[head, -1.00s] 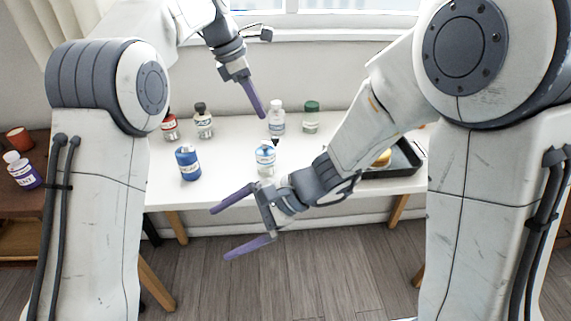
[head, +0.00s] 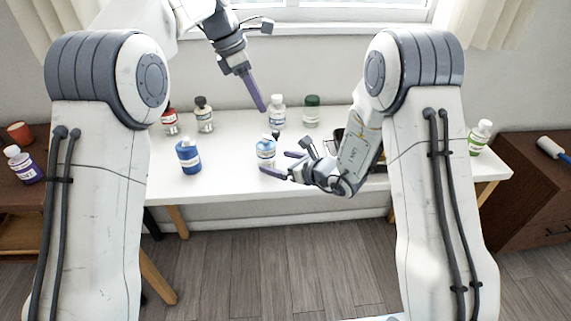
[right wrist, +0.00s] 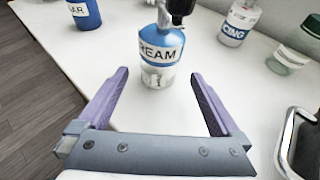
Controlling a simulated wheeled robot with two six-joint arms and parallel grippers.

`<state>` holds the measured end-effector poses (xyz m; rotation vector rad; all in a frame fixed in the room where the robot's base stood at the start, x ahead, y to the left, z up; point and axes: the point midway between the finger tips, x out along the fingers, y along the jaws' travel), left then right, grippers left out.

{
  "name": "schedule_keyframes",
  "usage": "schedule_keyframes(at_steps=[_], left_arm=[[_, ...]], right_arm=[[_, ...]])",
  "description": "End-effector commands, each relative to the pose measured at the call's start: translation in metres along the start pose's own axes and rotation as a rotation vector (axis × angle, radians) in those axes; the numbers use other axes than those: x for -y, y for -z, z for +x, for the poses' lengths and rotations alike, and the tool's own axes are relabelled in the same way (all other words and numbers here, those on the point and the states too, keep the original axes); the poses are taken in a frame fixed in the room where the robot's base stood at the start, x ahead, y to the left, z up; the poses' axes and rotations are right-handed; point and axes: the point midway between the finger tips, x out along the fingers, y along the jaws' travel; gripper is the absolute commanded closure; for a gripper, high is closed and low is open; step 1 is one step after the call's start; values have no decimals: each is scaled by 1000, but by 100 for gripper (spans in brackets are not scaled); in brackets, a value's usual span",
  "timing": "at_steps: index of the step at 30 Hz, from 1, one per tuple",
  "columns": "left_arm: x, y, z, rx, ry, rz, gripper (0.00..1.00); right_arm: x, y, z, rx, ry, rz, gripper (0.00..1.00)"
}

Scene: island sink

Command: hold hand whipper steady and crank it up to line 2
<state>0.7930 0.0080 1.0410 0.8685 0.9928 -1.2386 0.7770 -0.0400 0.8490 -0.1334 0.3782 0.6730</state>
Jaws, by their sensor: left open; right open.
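The hand whipper (head: 265,149) is a blue-and-white jar with a black top on the white table. In the right wrist view the jar (right wrist: 160,50) is upright, with lettering that reads "REAM" and a clear lower part. My right gripper (head: 275,161) is open and low at the jar's near right side. Its purple fingers (right wrist: 159,73) point at the jar, which stands just beyond and between the tips. I cannot tell if they touch. My left gripper (head: 262,108) is open, pointing down above and behind the jar. Any line marks are too small to read.
A blue bottle (head: 188,157) stands left of the jar. An icing bottle (head: 277,111) and a green-capped jar (head: 312,111) stand behind, with more bottles (head: 204,115) at back left. A dark tray (right wrist: 298,140) lies to the right, partly behind my right arm.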

Motion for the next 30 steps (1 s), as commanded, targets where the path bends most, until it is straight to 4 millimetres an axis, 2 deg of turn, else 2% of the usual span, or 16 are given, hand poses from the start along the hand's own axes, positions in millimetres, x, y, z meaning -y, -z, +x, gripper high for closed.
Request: schedule_keyframes(at_steps=[3,9,15,23,24,26,30], left_arm=[[0,0,0,0,0,0,50],[0,0,0,0,0,0,50],[0,0,0,0,0,0,50],[0,0,0,0,0,0,50],[0,0,0,0,0,0,50],[0,0,0,0,0,0,50],[0,0,0,0,0,0,50]], right_arm=[[-2,0,24,0,-4,-2,0],[-1,0,51,0,-3,-2,0],[-1,0,62,1,-2,-1,0],[-1,0,63,0,-2,-1,0],[-1,0,63,0,-2,-1,15],[-1,0,63,1,-2,-1,38],[-1,0,63,1,-2,-1,92]])
